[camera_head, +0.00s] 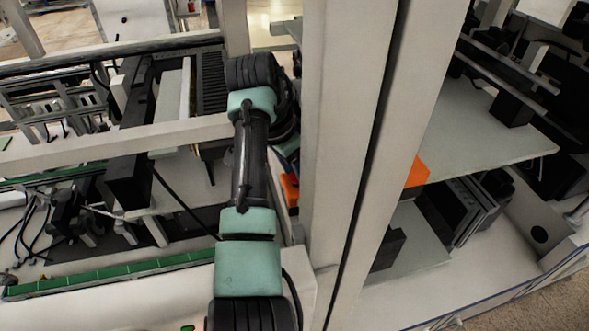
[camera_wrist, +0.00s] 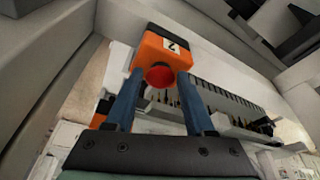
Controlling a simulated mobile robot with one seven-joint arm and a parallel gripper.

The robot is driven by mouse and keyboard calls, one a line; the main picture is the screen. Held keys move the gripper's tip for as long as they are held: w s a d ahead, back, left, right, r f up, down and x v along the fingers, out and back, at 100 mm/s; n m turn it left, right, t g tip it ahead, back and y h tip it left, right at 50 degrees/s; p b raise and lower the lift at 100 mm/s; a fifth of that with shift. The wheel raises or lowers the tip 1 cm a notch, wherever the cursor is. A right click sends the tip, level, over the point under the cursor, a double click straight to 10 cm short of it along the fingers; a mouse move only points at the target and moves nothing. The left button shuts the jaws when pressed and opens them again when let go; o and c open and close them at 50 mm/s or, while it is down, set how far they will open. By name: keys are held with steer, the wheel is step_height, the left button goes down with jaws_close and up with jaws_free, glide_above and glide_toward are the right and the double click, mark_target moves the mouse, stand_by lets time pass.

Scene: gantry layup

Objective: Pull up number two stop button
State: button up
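The number two stop button is a red round button (camera_wrist: 159,76) on an orange box (camera_wrist: 167,47) with a white label marked 2, in the upper middle of the wrist view. My gripper (camera_wrist: 161,80) has two blue fingers standing apart, one on each side of the red button. Their tips reach the box's near face; a narrow gap seems to show beside the button, and I cannot tell whether either finger touches it. In the head view, my gripper is mostly hidden behind my arm and a post, near an orange part (camera_head: 290,190).
A thick pale post (camera_head: 345,120) stands just right of my arm. Another orange part (camera_head: 416,173) shows at its right edge. A pale horizontal beam (camera_head: 110,145) crosses left of my arm. In the wrist view, another orange part (camera_wrist: 100,115) is partly hidden behind the left finger.

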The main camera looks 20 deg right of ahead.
jaws_close()
steer(key=shift+r, duration=0.25)
steer(key=o, duration=0.5)
jaws_free()
steer(key=shift+w+d, duration=0.1)
